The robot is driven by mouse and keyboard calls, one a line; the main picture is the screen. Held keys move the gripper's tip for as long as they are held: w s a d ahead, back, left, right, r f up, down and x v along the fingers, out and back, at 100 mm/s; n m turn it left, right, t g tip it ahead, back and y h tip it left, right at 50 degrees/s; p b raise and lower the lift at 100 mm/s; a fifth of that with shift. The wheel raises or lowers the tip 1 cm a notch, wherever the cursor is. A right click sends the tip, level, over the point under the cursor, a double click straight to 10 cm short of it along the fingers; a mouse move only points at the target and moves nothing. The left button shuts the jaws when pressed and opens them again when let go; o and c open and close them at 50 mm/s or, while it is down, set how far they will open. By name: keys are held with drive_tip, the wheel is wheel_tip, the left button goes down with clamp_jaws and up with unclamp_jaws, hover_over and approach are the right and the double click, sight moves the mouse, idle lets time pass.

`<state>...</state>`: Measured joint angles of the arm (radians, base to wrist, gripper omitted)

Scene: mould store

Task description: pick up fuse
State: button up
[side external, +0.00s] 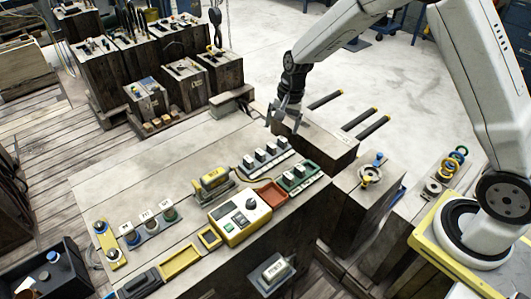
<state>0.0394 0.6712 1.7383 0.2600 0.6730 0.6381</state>
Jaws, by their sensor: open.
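A yellow cylinder with grey ends and a small label (213,179) lies in a grey holder in the middle of the wooden table. It looks like a cartridge fuse, but its label is too small to read surely. My gripper (279,121) is open and empty, pointing down over the back right edge of the table. It is apart from the yellow cylinder, up and to the right of it in the picture. What is directly beneath the fingers is partly hidden.
A yellow control box (240,217) stands just in front of the cylinder. A grey block row (267,153), a green block row (298,176) and a red tray (266,194) lie to its right. Black rods (359,117) lie right of my gripper. The table's back left is clear.

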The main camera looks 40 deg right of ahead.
sight(248, 159)
drive_tip(key=w+a+f+m+g+y, duration=0.1)
drive_tip(key=w+f+m+y, duration=0.2)
drive_tip(key=w+f+m, duration=0.65)
drive_tip(key=shift+n, duration=0.75)
drive_tip(key=shift+w+x, duration=0.15)
drive_tip(key=shift+x, duration=2.3)
drive_tip(key=shift+w+x, duration=0.15)
drive_tip(key=shift+x, duration=2.25)
drive_tip(key=shift+d, duration=0.15)
clamp_jaws()
